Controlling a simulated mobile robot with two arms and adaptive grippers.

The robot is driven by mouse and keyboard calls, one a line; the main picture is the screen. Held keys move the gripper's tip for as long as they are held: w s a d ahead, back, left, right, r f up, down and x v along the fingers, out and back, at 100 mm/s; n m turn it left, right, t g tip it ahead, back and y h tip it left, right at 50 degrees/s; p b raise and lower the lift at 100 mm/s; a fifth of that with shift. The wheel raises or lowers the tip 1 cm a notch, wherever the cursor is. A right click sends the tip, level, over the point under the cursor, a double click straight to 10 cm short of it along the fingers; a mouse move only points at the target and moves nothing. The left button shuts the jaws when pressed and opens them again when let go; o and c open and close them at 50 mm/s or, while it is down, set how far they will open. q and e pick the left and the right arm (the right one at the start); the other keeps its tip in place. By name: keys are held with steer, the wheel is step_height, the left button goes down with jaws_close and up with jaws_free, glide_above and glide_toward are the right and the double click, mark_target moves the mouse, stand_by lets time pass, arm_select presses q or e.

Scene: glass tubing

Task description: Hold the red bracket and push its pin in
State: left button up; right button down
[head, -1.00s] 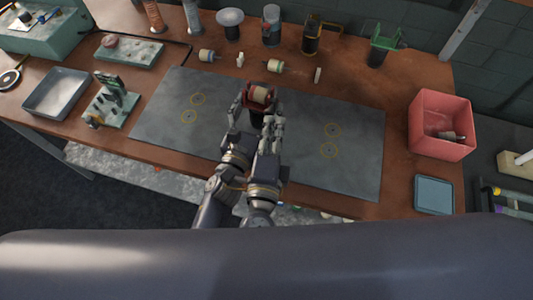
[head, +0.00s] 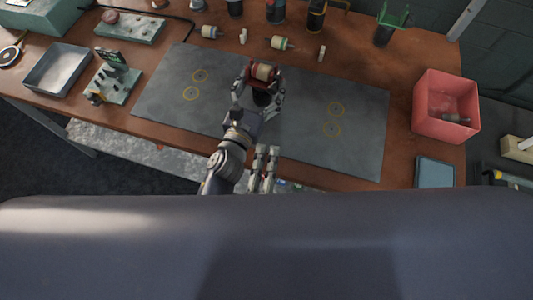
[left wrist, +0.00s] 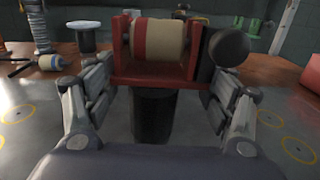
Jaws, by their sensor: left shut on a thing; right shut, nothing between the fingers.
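The red bracket (head: 252,83) stands on a dark post (head: 262,99) over the grey mat. A cream roller (left wrist: 158,38) with a red band sits between its walls in the left wrist view. A dark round knob (left wrist: 229,47), apparently the pin's head, is at the bracket's right side. It looks close against the wall; how deep the pin sits is hidden. My left gripper (head: 259,92) is shut on the bracket, one finger at each side. My right gripper (head: 266,152) is shut and empty, lower in the head view and apart from the bracket.
The grey mat (head: 330,150) with yellow rings is otherwise clear. Loose rollers (head: 279,43) lie behind it. A red bin (head: 425,115) and a blue tray (head: 434,173) are at the right. A metal tray (head: 58,70) and a green fixture (head: 118,83) are at the left.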

arm_select(q)
steer(key=o, duration=1.4)
steer(key=shift+o, duration=0.2)
